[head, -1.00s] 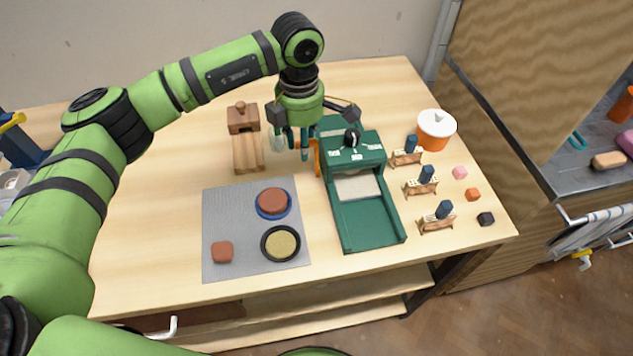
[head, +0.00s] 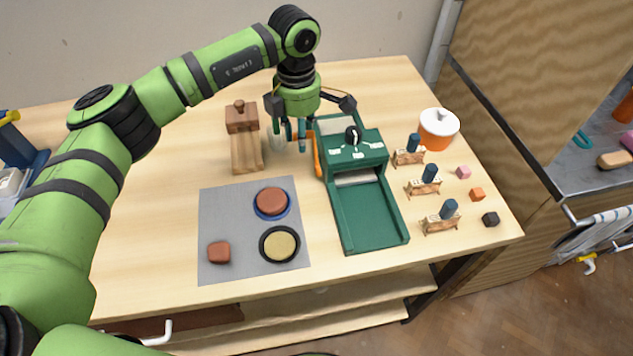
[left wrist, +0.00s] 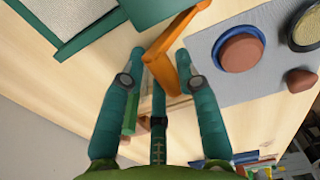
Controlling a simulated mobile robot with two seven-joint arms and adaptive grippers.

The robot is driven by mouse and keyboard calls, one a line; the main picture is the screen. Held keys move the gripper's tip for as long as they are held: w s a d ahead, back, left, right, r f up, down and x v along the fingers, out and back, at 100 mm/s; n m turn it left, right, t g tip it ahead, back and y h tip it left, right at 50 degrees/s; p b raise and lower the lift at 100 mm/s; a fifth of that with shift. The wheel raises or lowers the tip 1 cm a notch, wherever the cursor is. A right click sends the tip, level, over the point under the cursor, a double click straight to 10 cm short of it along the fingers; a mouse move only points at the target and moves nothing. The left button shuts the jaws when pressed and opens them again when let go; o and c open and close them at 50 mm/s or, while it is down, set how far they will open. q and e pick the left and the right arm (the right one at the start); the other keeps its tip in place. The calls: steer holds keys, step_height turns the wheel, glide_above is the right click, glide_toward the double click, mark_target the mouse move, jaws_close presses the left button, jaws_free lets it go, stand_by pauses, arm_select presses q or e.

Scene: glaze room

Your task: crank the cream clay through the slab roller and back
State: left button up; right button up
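The green slab roller (head: 370,215) stands right of the table's middle, with an orange crank (head: 317,155) on its left side. My right gripper is out of view.
A grey mat (head: 225,225) with clay discs and a red lump lies front left. A wooden block tool (head: 243,135) stands behind it. Small stands with blue tops (head: 425,180), coloured cubes and an orange-white pot (head: 438,128) are right of the roller.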

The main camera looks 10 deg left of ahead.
arm_select(q)
steer(key=shift+w+a+f+b, duration=0.25)
steer(key=shift+w+f+b, duration=0.35)
steer(key=shift+w+f, duration=0.2)
steer(key=shift+s+d+r+p, duration=0.2)
steer(key=shift+s+r+p, duration=0.1)
steer(key=shift+s, duration=0.25)
steer(key=shift+s+d+r+p, duration=0.15)
steer(key=shift+s+r+p, duration=0.15)
steer(key=shift+s, duration=0.2)
steer(key=shift+s+d+r, duration=0.2)
steer(key=shift+s, duration=0.25)
steer(key=shift+s+d+r, duration=0.2)
steer(key=shift+s, duration=0.2)
steer(key=shift+s+d+r+p, duration=0.2)
steer(key=shift+s+r+p, duration=0.1)
steer(key=shift+s, duration=0.25)
steer(key=shift+s+d+r+p, duration=0.2)
steer(key=shift+s+r+p, duration=0.1)
steer(key=shift+s, duration=0.25)
